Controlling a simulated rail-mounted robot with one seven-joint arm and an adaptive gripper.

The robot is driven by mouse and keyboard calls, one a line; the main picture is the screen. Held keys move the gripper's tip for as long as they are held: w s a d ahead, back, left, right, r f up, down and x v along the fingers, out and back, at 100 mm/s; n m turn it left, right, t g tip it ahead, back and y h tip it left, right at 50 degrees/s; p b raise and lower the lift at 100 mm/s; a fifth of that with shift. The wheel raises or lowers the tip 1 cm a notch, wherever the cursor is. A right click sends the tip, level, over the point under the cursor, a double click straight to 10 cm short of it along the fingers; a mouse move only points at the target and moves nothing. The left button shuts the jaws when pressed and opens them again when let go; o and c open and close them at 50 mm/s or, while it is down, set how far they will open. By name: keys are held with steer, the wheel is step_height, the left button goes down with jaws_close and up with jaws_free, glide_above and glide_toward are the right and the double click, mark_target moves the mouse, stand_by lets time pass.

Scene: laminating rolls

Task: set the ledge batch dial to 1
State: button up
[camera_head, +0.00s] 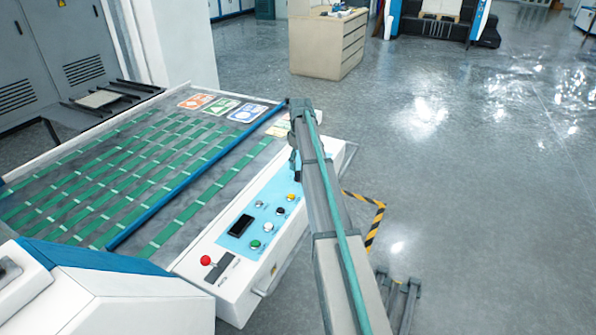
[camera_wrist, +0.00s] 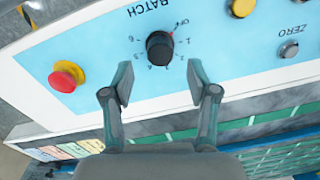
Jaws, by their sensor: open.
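The batch dial (camera_wrist: 160,48) is a round black knob on a light-blue panel, under the upside-down word BATCH in the wrist view. Numbers and OFF ring it, and a small red mark at its edge lies on the side toward OFF. My gripper (camera_wrist: 160,86) is open, its two fingers apart on either side below the dial in the picture, with nothing between the pads. In the head view my gripper (camera_head: 294,163) is over the far end of the control panel (camera_head: 213,266); the dial cannot be made out there.
A red mushroom button (camera_wrist: 66,77) on a yellow base stands left of the dial in the wrist view. A yellow button (camera_wrist: 242,7) and the ZERO button (camera_wrist: 289,49) are to the right. The slatted green-striped table (camera_head: 150,165) lies beside the panel.

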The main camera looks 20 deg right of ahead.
mark_target(299, 172)
steer(key=shift+f+p, duration=0.45)
steer(key=shift+f, duration=2)
jaws_close()
